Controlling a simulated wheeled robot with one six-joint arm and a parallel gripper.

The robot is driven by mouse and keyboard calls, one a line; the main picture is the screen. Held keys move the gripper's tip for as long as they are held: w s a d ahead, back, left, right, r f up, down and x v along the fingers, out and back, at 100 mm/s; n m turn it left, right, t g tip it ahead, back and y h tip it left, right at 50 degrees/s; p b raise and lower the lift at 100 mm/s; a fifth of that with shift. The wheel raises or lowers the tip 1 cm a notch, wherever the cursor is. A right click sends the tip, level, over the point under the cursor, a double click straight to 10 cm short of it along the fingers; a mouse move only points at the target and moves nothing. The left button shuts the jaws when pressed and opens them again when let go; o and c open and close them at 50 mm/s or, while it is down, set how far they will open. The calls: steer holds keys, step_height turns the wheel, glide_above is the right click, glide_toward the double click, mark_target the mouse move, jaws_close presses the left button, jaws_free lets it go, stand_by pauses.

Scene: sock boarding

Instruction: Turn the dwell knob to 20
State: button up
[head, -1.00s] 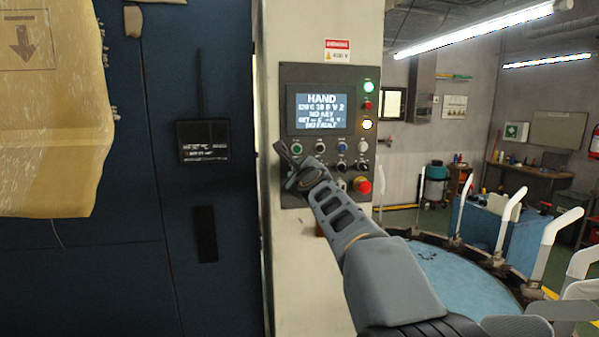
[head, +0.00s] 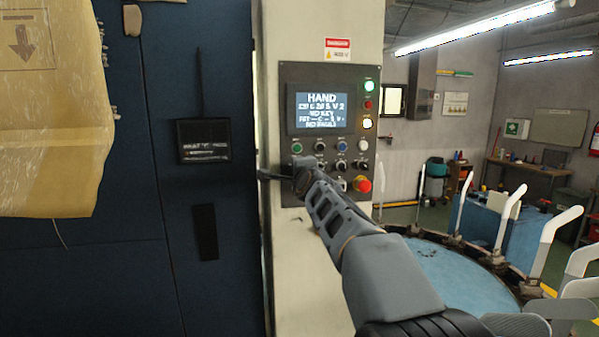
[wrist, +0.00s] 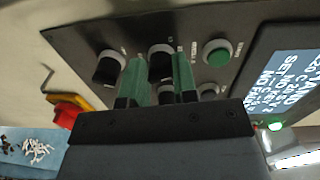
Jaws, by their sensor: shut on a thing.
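The control panel (head: 325,75) stands on the pale column, with a lit display (head: 321,109) headed HAND. Its small second line is blurred and seems to read 120 C 20 S V 2. In the wrist view, my gripper (wrist: 160,62) is shut with its green fingers on either side of a black knob (wrist: 159,68) on a light collar. The knob sits between a green button (wrist: 217,52) and another black knob (wrist: 110,67). In the head view, my gripper (head: 296,178) covers the panel's lower left, hiding the held knob. Labels around the knob are too small to read.
A red emergency stop (head: 363,185) is at the panel's lower right. Several other knobs and buttons sit close to my gripper. A blue round table (head: 440,262) with upright pale sock boards stands at the right. A dark blue cabinet (head: 100,270) fills the left.

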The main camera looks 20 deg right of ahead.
steer(key=shift+r+n, duration=0.2)
steer(key=shift+n, duration=0.1)
stand_by(0.4)
steer(key=o, duration=0.9)
steer(key=shift+f, duration=0.1)
steer(key=v, duration=1.3)
steer(key=shift+s, duration=0.45)
steer(key=shift+a+f, duration=0.1)
steer(key=shift+f, duration=0.05)
